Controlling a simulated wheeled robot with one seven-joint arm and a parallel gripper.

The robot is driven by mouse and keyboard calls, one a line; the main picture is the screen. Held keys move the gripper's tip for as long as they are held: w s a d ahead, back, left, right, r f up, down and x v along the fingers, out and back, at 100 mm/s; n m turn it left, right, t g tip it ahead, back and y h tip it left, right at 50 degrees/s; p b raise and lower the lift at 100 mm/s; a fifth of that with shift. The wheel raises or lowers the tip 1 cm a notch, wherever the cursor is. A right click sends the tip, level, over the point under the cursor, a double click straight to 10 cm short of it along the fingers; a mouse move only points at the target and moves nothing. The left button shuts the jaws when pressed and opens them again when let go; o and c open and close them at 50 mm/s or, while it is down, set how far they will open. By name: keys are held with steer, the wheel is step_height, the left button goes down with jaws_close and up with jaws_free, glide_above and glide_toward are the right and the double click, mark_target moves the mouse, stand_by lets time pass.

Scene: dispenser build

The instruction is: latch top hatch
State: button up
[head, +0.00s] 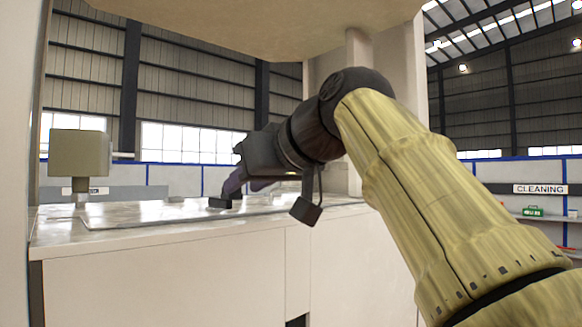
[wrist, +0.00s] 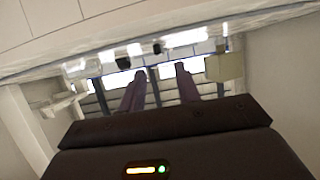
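A flat, shiny metal panel (head: 150,212), which looks like the top hatch, lies on the pale counter. It seems to lie flat. A small black block (head: 222,202) sits on it, just below my purple fingers. My gripper (head: 236,186) reaches over the panel from the right, tilted down. In the wrist view, the two fingers of my gripper (wrist: 160,72) stand apart with nothing between them. Two small dark pieces (wrist: 123,62) (wrist: 157,47) show beyond the fingertips. I cannot tell whether the fingers touch the black block, or which piece is the latch.
An olive-beige box (head: 80,153) stands on a short post at the counter's left; it also shows in the wrist view (wrist: 225,67). A beige overhang (head: 260,22) is above my arm. A pale upright (head: 358,70) stands behind my arm. The counter's front-left top is clear.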

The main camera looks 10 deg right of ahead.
steer(key=b+v, duration=0.1)
steer(key=v, duration=0.9)
steer(key=shift+d, duration=0.2)
